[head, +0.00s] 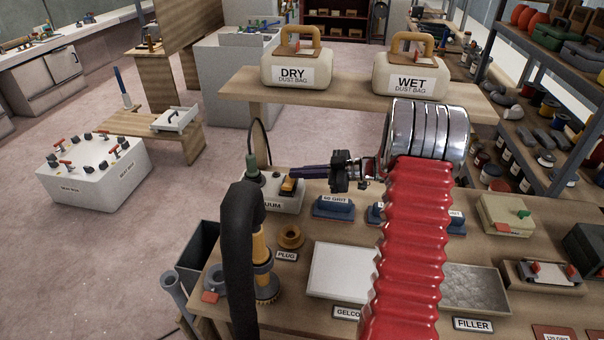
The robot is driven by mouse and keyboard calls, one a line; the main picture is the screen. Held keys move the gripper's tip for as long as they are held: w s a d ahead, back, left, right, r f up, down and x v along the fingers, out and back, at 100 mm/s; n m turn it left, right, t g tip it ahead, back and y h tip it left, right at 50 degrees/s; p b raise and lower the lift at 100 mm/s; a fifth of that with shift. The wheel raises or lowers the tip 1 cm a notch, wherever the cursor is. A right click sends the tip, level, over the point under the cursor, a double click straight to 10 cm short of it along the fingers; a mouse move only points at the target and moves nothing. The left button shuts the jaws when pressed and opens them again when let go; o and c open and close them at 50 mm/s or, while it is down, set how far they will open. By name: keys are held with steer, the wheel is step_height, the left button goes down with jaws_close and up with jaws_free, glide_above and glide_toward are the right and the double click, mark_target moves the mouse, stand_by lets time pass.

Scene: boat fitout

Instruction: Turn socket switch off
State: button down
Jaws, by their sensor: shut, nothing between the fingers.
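The socket (291,203) is a pale box at the back left of the bench, with a partly covered label ending in "UUM". An orange rocker switch (288,187) sits on its top, and a green plug (252,167) with a black cable stands at its left end. My gripper (296,173) reaches in from the right, its purple fingers shut and empty. The fingertips are at the switch's upper edge in the picture; I cannot tell whether they touch it. The fingers hide part of the socket's back.
A black hose (240,255) with a yellow brush tool stands in front of the socket. A plug ring (291,237) and a 60 grit block (333,207) are near. A shelf with dust bags (296,70) is behind. My red arm covers the bench's middle.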

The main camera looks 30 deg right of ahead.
steer(key=shift+a+r, duration=0.1)
steer(key=shift+r, duration=0.5)
steer(key=r, duration=0.1)
steer(key=d+r, duration=0.1)
steer(key=r, duration=0.1)
steer(key=shift+s, duration=0.2)
steer(key=v, duration=0.9)
steer(key=shift+w+d, duration=0.15)
steer(key=shift+d, duration=0.05)
